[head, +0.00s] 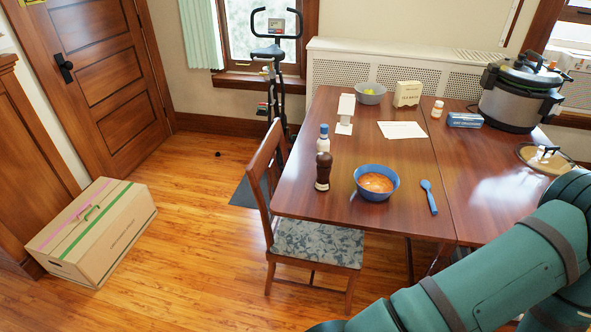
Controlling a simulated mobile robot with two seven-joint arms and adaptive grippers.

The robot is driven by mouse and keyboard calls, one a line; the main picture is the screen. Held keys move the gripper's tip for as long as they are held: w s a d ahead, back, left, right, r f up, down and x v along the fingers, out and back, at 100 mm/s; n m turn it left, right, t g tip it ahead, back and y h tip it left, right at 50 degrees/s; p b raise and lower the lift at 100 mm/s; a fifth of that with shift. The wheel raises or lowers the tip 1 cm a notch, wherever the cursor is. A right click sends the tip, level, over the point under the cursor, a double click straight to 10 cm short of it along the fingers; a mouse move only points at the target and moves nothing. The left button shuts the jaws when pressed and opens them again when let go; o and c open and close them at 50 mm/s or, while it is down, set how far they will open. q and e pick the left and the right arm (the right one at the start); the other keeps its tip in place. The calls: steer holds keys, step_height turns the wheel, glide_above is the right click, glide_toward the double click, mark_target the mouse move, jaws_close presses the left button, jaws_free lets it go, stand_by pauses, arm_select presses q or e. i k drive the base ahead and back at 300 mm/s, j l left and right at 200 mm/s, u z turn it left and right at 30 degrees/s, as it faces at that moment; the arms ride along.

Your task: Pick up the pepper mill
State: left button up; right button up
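The pepper mill (323,171) is dark brown, with a rounded knob on top. It stands upright near the left front part of the wooden table (405,220). A white bottle with a blue cap (323,139) stands just behind it. A blue bowl of orange soup (376,183) sits to its right, apart from it. My teal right arm crosses the lower right corner, but its gripper is out of the picture. My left gripper is not in view either. Nothing touches the mill except the table.
A chair (316,242) with a floral seat stands at the table's left front. A blue spoon (428,196), a grey bowl (370,93), papers (402,130) and a large cooker (521,92) are on the table. A cardboard box (93,231) lies on the otherwise open floor at left.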

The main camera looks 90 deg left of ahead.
mark_target(323, 183)
steer(key=u, duration=2.8)
